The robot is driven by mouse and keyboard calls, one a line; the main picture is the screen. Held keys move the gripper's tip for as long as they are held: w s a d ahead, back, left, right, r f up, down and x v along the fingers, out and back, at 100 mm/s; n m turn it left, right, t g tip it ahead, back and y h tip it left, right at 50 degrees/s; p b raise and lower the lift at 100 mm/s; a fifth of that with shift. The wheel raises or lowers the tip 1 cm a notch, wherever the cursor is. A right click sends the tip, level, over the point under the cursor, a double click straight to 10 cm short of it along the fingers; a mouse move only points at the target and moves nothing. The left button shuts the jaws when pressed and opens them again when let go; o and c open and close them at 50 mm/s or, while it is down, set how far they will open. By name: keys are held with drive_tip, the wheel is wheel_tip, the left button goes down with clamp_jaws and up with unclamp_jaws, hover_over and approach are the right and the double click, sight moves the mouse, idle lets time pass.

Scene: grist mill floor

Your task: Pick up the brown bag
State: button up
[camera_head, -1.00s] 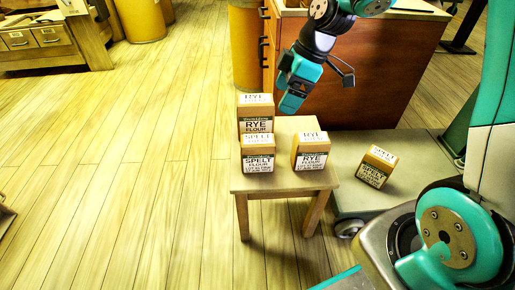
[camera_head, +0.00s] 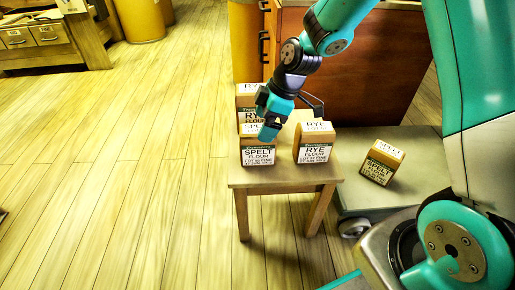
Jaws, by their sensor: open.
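Several brown flour bags with white labels are in view, so the task's words fit more than one. On the small wooden stool (camera_head: 285,177), a bag marked RYE (camera_head: 247,90) stands at the back left and one marked SPELT (camera_head: 258,155) at the front left. Another RYE bag (camera_head: 314,145) stands at the right. A further SPELT bag (camera_head: 381,162) sits tilted in the picture on a low grey platform. My gripper (camera_head: 270,129) is open and empty, pointing down. It overlaps the tops of the two left bags in the picture; whether it touches either is unclear.
The low grey platform (camera_head: 360,198) with a caster lies right of the stool. A brown wooden cabinet (camera_head: 375,85) and a yellow drum (camera_head: 243,45) stand behind. The plank floor (camera_head: 110,170) on the left is clear.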

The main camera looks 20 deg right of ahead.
sight(258, 145)
drive_tip(key=b+x, duration=0.2)
drive_tip(key=x, duration=0.2)
drive_tip(key=shift+a, duration=0.1)
drive_tip(key=shift+r, duration=0.1)
drive_tip(key=c, duration=1.3)
